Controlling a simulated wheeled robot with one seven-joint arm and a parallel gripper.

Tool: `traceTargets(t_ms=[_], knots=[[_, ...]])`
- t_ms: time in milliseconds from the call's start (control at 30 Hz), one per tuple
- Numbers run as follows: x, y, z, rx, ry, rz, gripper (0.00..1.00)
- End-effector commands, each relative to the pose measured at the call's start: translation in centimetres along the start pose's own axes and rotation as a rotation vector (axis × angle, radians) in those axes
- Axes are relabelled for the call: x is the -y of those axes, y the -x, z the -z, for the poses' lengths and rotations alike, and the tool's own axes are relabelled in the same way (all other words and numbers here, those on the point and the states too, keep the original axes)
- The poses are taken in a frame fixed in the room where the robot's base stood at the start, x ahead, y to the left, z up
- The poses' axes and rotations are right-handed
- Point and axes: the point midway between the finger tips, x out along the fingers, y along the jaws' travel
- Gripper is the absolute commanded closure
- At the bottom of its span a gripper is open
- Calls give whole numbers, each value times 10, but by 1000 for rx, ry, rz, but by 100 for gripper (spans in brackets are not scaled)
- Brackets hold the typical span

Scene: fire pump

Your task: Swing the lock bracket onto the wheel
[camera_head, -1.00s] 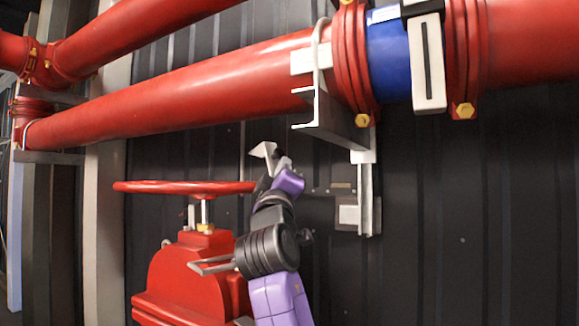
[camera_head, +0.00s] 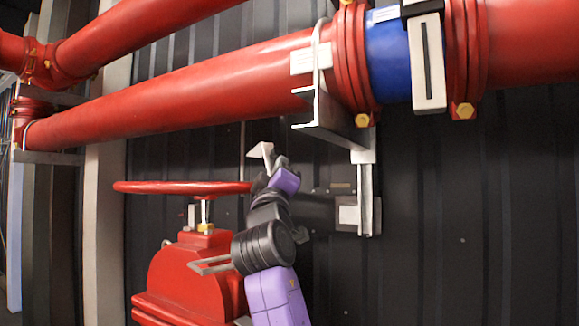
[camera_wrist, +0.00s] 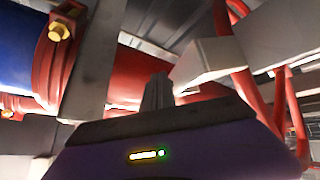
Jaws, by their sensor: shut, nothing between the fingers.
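The red handwheel (camera_head: 172,187) sits level on top of the red valve (camera_head: 190,275), seen edge-on at the left in the head view. A pale angled metal plate (camera_head: 263,151), which looks like the lock bracket, is just above and right of the wheel's right rim. It also shows in the wrist view (camera_wrist: 210,62). My gripper (camera_head: 279,163) is right beside the plate, to its right. In the wrist view its fingers (camera_wrist: 158,92) are together, with nothing seen between them. Whether they touch the plate, I cannot tell. My wrist hides part of the area behind it.
A large red pipe (camera_head: 190,90) with a blue section (camera_head: 389,58) runs above my arm. A grey pipe support (camera_head: 335,125) hangs to the upper right of my gripper. The dark ribbed wall (camera_head: 450,220) is behind.

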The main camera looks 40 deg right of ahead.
Motion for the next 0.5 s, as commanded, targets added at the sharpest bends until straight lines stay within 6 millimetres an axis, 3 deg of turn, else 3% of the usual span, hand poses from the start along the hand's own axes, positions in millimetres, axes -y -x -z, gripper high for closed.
traceTargets(t_ms=[500], knots=[[3, -4, 3, -1, 0, 0, 100]])
